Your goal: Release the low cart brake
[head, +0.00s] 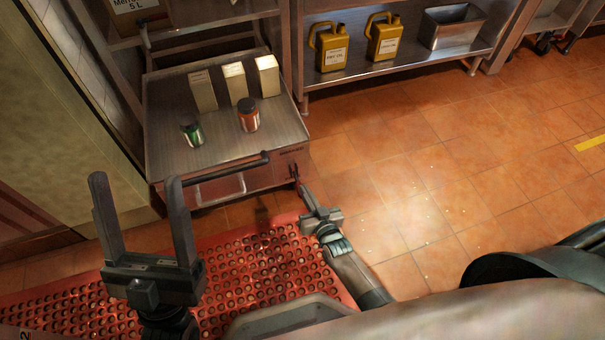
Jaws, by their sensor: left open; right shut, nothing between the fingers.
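The low cart (165,120) has a bare metal top and a reddish front side, and stands under the shelving at the upper left. A dark bar (232,166) with a rounded end runs along its front edge, above a pale metal loop (218,190). I cannot tell which part is the brake. My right gripper (301,189) is shut and empty at the cart's front right corner, its fingertips close to the dark fitting there; contact cannot be told. My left gripper (137,190) is open and empty, raised in front of the cart's left side.
Three pale cartons (235,82), a green jar (192,132) and an orange jar (248,115) stand on the cart. A red perforated mat (262,275) lies before it. Yellow jugs (384,38) and a metal bin (455,27) sit on a shelf. Tiled floor (440,190) is clear at right.

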